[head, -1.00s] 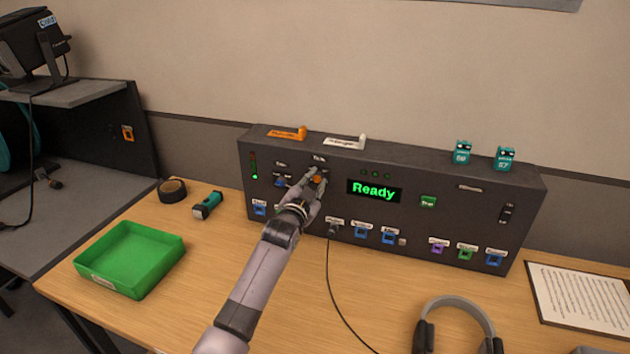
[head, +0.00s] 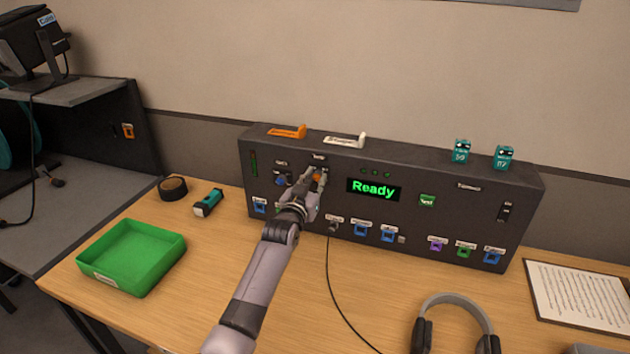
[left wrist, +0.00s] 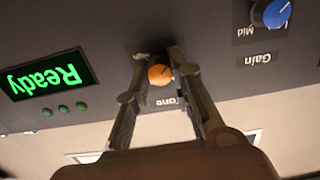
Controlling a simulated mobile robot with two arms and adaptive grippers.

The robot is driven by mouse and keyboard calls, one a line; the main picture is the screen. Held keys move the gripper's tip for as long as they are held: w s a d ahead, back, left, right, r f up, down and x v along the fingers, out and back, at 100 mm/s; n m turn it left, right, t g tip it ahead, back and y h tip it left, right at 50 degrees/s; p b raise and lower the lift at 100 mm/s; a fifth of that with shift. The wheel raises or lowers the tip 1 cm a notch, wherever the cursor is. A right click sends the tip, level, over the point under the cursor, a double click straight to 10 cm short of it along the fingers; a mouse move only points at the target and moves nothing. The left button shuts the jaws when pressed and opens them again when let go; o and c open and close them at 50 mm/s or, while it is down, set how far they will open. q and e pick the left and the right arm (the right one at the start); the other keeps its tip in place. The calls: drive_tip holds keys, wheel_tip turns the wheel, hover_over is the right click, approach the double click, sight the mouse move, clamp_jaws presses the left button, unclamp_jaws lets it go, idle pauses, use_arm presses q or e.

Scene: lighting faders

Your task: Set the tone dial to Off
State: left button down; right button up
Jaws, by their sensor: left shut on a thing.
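The tone dial is an orange round knob (left wrist: 160,74) on the front of the dark panel (head: 420,215). A dark mark shows on its face, but I cannot read its setting. In the left wrist view the label "Tone", partly covered, is beside it. My left gripper (left wrist: 158,60) has its two fingers on either side of the knob, shut on it. In the head view the left gripper (head: 316,178) reaches the panel left of the green "Ready" display (head: 373,189) and covers much of the knob. My right gripper is not in view.
A blue gain dial (left wrist: 271,13) marked "Mid" is beside the tone dial. Colored jacks line the panel's lower edge. A cable (head: 333,290) hangs from the panel. A green tray (head: 130,285), flashlight (head: 208,203), tape roll (head: 173,188) and headphones (head: 452,305) are on the table.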

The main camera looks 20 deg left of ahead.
use_arm(q)
drive_tip(key=shift+f, duration=0.1)
drive_tip(key=c, duration=1.4)
unclamp_jaws()
drive_tip(key=shift+s, duration=0.15)
drive_tip(key=s, duration=1.1)
drive_tip(key=shift+s+a, duration=0.2)
drive_tip(key=shift+s, duration=0.2)
